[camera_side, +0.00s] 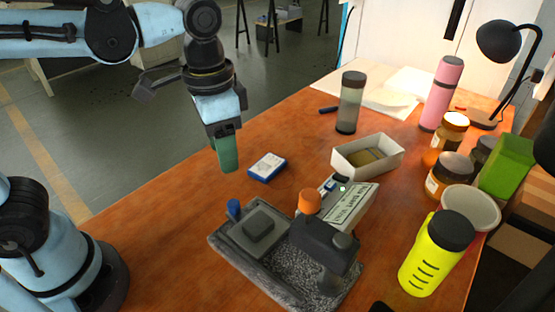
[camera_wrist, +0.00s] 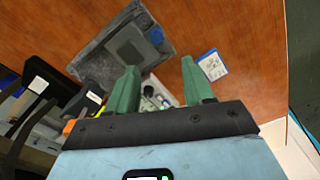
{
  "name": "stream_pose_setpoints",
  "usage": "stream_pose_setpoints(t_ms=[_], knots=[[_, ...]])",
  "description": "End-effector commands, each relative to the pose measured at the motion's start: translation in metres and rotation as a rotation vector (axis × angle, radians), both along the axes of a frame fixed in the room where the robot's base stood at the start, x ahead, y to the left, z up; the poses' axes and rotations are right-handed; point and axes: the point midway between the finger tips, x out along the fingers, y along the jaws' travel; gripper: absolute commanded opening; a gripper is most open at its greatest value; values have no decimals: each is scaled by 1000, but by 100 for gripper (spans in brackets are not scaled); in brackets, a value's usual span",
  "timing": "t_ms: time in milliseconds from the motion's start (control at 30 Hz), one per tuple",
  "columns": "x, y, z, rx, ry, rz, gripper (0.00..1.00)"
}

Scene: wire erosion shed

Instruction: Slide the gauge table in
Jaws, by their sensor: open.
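The gauge stand has a speckled grey base (camera_side: 295,270) on the orange-brown table. Its gauge table (camera_side: 262,213) is a flat grey plate at the base's left end, with a darker square block (camera_side: 259,228) on top. A blue knob (camera_side: 234,208) is at the plate's far left corner. In the wrist view the plate (camera_wrist: 112,46) and blue knob (camera_wrist: 156,35) lie beyond my fingers. My gripper (camera_side: 227,155) points down with green fingers, above and behind the stand, touching nothing. The wrist view shows its fingers (camera_wrist: 160,88) spread and empty.
A dark head (camera_side: 318,244) with an orange knob (camera_side: 309,201) and a labelled box (camera_side: 350,207) stand at the base's right. A blue-and-white packet (camera_side: 267,167) lies near my gripper. An open tray (camera_side: 390,146), jars and bottles fill the right side. The left tabletop is clear.

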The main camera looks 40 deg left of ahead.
Motion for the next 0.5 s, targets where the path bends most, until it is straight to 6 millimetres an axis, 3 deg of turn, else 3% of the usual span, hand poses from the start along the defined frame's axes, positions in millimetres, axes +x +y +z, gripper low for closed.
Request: stream_pose_setpoints(t_ms=[233, 500], knots=[[-1, -6, -6, 13, 39, -30, 52], [-1, -6, -42, 13, 36, -28, 52]])
